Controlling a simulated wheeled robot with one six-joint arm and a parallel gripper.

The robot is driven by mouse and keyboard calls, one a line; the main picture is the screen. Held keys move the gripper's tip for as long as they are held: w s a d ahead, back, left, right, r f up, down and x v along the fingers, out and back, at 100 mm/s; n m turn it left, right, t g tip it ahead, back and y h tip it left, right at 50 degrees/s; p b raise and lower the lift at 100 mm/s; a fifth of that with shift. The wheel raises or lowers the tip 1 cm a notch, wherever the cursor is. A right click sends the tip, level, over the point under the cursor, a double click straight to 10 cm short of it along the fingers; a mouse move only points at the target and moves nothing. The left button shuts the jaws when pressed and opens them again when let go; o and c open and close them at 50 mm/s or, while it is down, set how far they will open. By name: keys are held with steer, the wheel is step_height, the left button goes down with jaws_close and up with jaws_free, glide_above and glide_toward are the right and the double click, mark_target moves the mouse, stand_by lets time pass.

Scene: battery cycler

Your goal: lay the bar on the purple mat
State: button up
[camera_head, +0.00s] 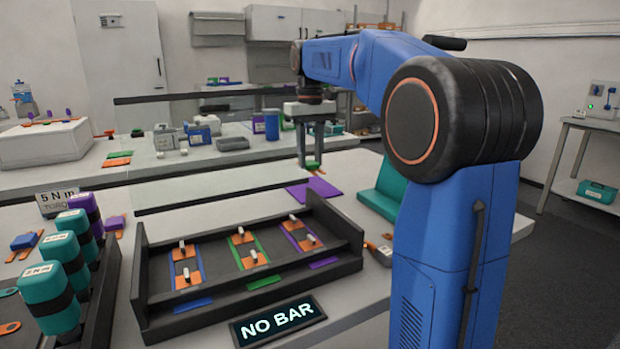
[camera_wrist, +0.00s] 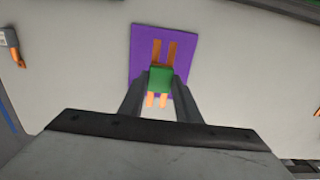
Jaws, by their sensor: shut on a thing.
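The bar (camera_wrist: 160,79) has a green middle block and two parallel orange strips that stick out on both sides. My gripper (camera_wrist: 160,88) is shut on the green block, one finger on each side; it also shows in the head view (camera_head: 311,160), pointing down. The purple mat (camera_wrist: 140,45) lies flat on the table under the bar in the wrist view. The bar's near orange ends reach past the mat's near edge there. In the head view the mat (camera_head: 322,188) is behind the black rack, and the bar appears just above it; I cannot tell whether they touch.
A teal panel (camera_head: 380,204) stands right of the mat. A clear screen stands behind the rack.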

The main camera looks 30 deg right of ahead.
mark_target(310, 162)
steer(key=shift+f, duration=2.8)
steer(key=shift+f, duration=0.1)
steer(key=o, duration=1.1)
steer(key=shift+o, duration=0.2)
step_height(310, 162, up, 12)
steer(key=shift+r, duration=0.1)
